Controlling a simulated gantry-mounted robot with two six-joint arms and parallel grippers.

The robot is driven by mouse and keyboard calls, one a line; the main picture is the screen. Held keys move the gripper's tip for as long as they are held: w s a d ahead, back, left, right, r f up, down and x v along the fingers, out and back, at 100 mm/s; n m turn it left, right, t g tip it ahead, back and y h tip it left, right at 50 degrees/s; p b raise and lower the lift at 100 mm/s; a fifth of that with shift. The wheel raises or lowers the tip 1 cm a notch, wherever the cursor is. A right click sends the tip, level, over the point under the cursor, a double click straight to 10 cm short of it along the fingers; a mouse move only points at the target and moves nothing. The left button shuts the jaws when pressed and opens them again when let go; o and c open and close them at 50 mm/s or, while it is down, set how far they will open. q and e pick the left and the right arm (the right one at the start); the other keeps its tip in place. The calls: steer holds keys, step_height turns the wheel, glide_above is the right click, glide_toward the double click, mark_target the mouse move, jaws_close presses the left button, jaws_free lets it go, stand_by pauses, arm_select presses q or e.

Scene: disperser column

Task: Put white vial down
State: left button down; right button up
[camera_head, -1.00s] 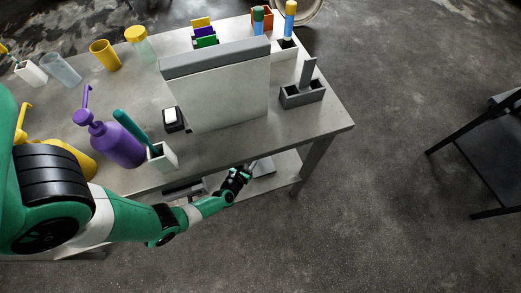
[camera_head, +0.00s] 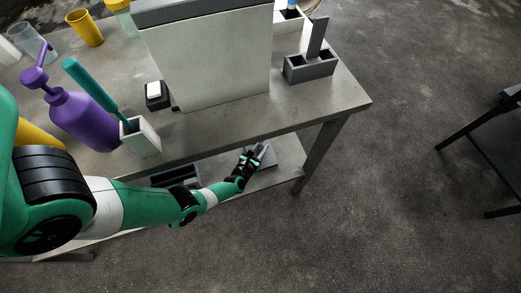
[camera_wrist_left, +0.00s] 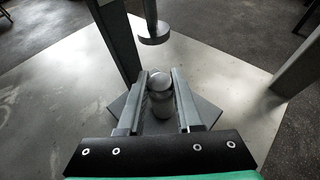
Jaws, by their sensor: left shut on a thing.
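My left gripper (camera_wrist_left: 160,84) is shut on the white vial (camera_wrist_left: 160,103), which looks grey with a pale round top and stands upright between the two fingers in the left wrist view. The vial is over the square grey base plate (camera_wrist_left: 205,110) of the disperser; I cannot tell whether it touches the plate. A grey column (camera_wrist_left: 118,42) rises behind and left of the vial, and a round disc head (camera_wrist_left: 153,33) hangs above and beyond it. In the head view my left gripper (camera_head: 250,160) is at the lower shelf, and the vial cannot be made out there. My right gripper is not in view.
The lower shelf (camera_head: 285,160) lies beneath the tabletop (camera_head: 215,125), with a table leg (camera_head: 318,155) to the right. A dark holder (camera_head: 175,177) is left of my gripper. A purple bottle (camera_head: 85,120) and white holder (camera_head: 140,138) stand above on the tabletop.

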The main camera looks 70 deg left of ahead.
arm_select(q)
steer(key=c, duration=0.6)
jaws_free()
steer(key=shift+r, duration=0.1)
steer(key=s+d+r+p, duration=0.1)
steer(key=r+p, duration=0.1)
steer(key=shift+s+d+p, duration=0.3)
steer(key=shift+s+d, duration=0.05)
steer(key=shift+s, duration=0.05)
steer(key=p+v, duration=0.1)
steer(key=v, duration=0.2)
steer(key=p+v, duration=0.2)
steer(key=v, duration=0.1)
steer(key=p+v, duration=0.1)
steer(key=v, duration=0.2)
steer(key=shift+s+f, duration=0.15)
steer(key=shift+f, duration=0.2)
steer(key=shift+r, duration=0.1)
